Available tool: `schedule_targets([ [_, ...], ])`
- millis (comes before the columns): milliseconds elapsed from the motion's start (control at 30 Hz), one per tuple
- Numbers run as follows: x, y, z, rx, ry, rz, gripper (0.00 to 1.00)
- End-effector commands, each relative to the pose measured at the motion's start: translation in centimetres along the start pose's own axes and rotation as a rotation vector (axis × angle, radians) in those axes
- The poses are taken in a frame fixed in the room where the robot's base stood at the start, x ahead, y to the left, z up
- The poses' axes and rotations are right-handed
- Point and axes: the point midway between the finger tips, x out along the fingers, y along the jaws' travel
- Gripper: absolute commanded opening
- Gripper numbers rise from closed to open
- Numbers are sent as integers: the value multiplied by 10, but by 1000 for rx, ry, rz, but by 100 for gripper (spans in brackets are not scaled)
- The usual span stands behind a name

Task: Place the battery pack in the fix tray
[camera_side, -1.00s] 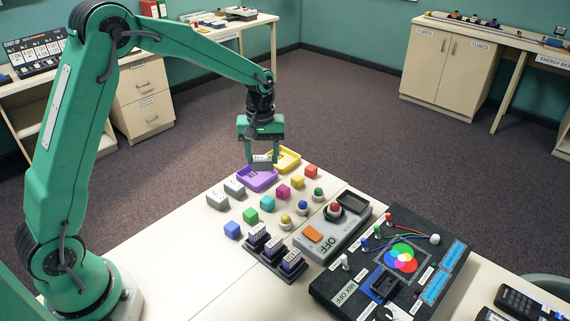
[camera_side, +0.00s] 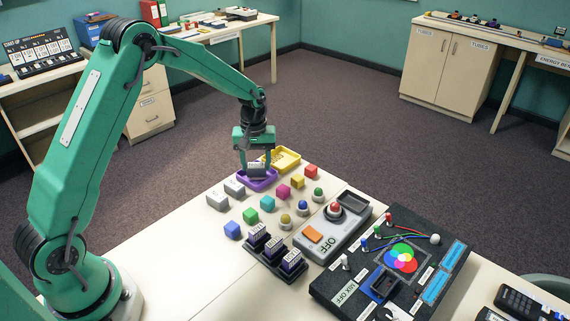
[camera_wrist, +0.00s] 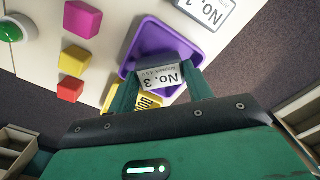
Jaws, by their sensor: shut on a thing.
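My gripper (camera_side: 256,170) is shut on a grey battery pack (camera_side: 257,171), its two fingers on either side of it. In the wrist view the pack (camera_wrist: 160,80) carries a white label reading No. 3, and the gripper (camera_wrist: 161,88) grips it at both ends. The pack is low over the purple tray (camera_side: 262,187), within its outline. The purple tray also fills the middle of the wrist view (camera_wrist: 148,38). Its lettering is hidden, and I cannot tell whether the pack touches its floor.
A yellow tray (camera_side: 287,159) stands just behind the purple one. Two more grey packs (camera_side: 217,201) (camera_side: 234,188) lie to the left. Coloured cubes (camera_side: 283,192), round buttons, a grey OFF box (camera_side: 323,238) and a black panel (camera_side: 352,287) occupy the table in front.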

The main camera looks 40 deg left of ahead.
Motion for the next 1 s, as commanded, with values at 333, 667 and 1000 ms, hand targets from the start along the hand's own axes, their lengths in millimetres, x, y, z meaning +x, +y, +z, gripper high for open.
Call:
schedule_targets([
  [333, 11, 0, 0, 0, 0, 0, 26],
  [667, 14, 0, 0, 0, 0, 0, 59],
  [1000, 12, 0, 0, 0, 0, 0, 59],
])
